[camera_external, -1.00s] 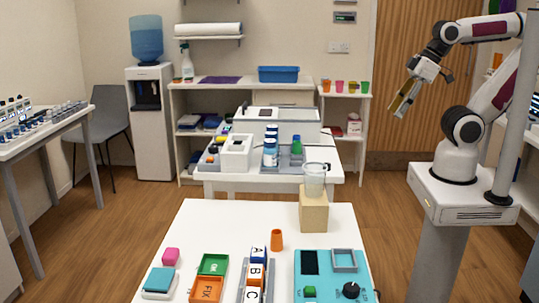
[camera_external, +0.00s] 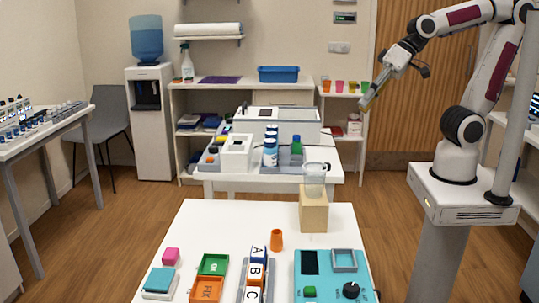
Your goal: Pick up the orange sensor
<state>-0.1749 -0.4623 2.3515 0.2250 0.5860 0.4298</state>
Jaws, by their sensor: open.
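A small orange cylinder (camera_external: 277,239), which looks like the orange sensor, stands upright on the white front table (camera_external: 230,222), left of a wooden block. My gripper (camera_external: 366,103) is high in the air at the upper right, well above and beyond the table. It is open, and I see nothing held in it. It is far from the orange cylinder.
A wooden block (camera_external: 313,212) carries a clear cup (camera_external: 314,178).

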